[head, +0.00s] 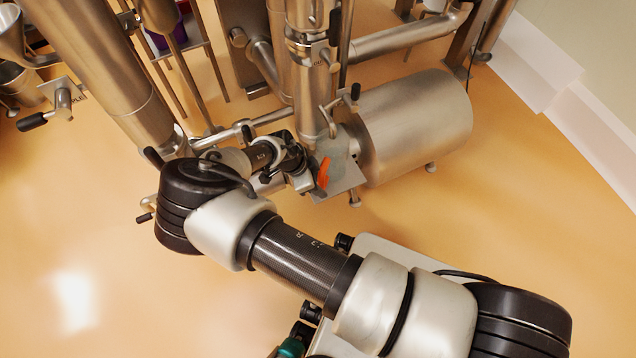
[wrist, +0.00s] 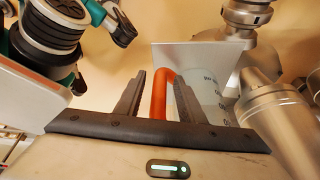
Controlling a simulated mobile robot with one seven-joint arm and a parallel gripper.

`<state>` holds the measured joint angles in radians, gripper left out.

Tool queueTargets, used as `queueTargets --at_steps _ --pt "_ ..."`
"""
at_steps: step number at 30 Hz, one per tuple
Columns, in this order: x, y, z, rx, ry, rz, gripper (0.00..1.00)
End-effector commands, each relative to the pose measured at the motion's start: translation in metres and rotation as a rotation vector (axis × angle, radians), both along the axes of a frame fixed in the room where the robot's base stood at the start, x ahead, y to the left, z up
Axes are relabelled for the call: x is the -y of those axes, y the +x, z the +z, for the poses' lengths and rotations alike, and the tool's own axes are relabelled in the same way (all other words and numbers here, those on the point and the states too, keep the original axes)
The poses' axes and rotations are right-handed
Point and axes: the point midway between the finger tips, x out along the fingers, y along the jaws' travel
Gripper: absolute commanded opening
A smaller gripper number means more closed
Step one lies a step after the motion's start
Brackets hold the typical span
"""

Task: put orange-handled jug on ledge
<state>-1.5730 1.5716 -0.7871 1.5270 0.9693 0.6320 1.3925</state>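The jug (head: 336,150) is pale and translucent with an orange handle (head: 323,172). In the head view it is over a small square metal ledge (head: 347,184), beside the steel column. My gripper (head: 308,182) is at the handle side of the jug. In the wrist view the handle (wrist: 160,92) is between the two fingers of my gripper (wrist: 159,78), with a gap showing at the left finger. The jug's marked wall (wrist: 213,92) meets the ledge plate (wrist: 188,57) and appears to rest on it. The right finger hides part of the jug.
A horizontal steel cylinder (head: 415,125) is just right of the ledge. A vertical steel pipe (head: 305,85) rises behind the jug, and a thick slanted tube (head: 105,65) is at left. Open floor (head: 480,235) lies at front right.

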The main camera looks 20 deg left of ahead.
Motion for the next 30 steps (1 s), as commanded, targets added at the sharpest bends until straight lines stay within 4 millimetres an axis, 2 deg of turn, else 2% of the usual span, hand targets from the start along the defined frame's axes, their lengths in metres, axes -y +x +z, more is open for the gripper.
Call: queueTargets --at_steps 5,12,18,24,30 --pt "-0.006 -0.004 0.018 -0.001 0.003 0.002 0.35" --pt "-0.022 -0.016 0.067 0.0 0.004 0.001 0.35" --pt "-0.032 -0.024 0.099 0.001 0.002 0.0 0.35" --pt "-0.036 -0.028 0.112 0.0 0.0 -0.001 0.35" --pt "-0.036 -0.029 0.113 0.001 -0.001 -0.001 0.35"
